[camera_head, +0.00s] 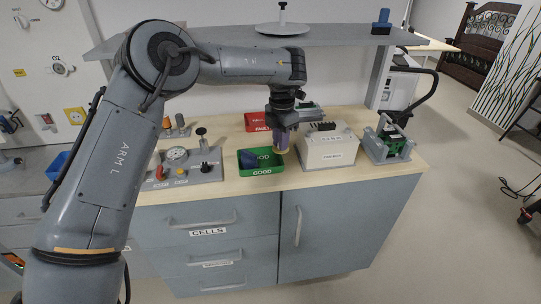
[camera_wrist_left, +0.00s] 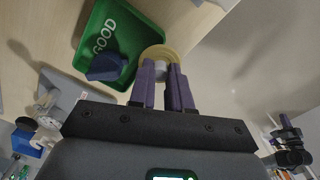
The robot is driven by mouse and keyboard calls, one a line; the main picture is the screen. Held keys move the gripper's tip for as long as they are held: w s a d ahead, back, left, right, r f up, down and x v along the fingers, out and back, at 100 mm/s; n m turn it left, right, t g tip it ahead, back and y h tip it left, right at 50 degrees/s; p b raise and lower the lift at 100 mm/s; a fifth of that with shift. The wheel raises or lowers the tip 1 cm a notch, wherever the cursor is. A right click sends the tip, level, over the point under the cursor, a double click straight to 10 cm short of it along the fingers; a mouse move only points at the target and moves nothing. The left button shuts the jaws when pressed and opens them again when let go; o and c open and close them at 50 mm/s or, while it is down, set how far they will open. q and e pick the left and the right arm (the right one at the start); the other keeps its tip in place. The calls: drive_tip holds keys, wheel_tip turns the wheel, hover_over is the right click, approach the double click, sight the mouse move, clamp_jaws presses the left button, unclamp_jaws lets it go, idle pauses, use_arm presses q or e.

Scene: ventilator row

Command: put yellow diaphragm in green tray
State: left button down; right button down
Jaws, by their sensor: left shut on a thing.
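My left gripper (camera_head: 283,145) has purple fingers and is shut on the yellow diaphragm (camera_head: 283,152). In the left wrist view the diaphragm (camera_wrist_left: 159,48) is a round yellow disc with a pale hub between the fingertips (camera_wrist_left: 165,80). The green tray (camera_head: 262,171), marked GOOD, is on the bench just left of the held diaphragm. In the wrist view the disc overlaps the edge of the green tray (camera_wrist_left: 97,22); its height above the tray is hard to tell. A dark part with purple tips (camera_wrist_left: 287,130) at the wrist view's right seems to be my right gripper; its jaws are unclear.
A dark blue piece (camera_wrist_left: 107,67) lies in the green tray. A red tray (camera_head: 257,122) stands behind it. A cream box (camera_head: 328,151) is close on the right, with a grey fixture (camera_head: 388,142) beyond. A grey panel with a gauge (camera_head: 183,166) is on the left. A shelf (camera_head: 335,41) runs above.

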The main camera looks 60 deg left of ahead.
use_arm(q)
drive_tip(key=shift+s+a+f, duration=0.1)
drive_tip(key=shift+a+f, duration=0.7)
drive_tip(key=shift+f, duration=0.4)
drive_tip(key=shift+s+a+f, duration=0.1)
drive_tip(key=shift+a+f, duration=0.75)
drive_tip(key=shift+f, duration=0.3)
drive_tip(key=shift+s+a+f, duration=0.1)
drive_tip(key=shift+a+f, duration=0.7)
drive_tip(key=shift+f, duration=0.4)
drive_tip(key=shift+f, duration=0.55)
drive_tip(key=c, duration=1.1)
unclamp_jaws()
